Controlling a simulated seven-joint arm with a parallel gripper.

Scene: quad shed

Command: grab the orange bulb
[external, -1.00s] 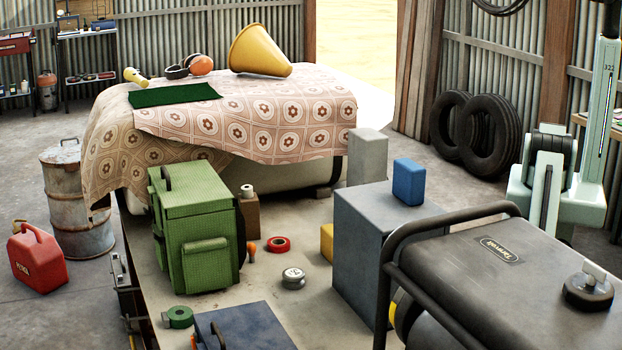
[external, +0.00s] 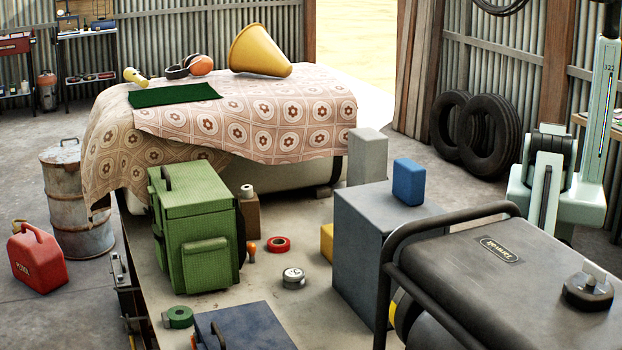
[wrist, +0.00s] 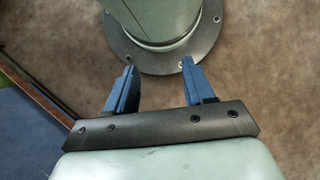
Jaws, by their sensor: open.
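A small orange object with a rounded top and a narrow lower end (external: 251,249) stands on the low bench, just right of the green bag. It looks like the orange bulb, but it is small in the picture. Neither orange object shows in the wrist view.
A tall grey box (external: 365,255) with a blue block (external: 408,181) and a black-framed machine (external: 500,275) stand to the right.

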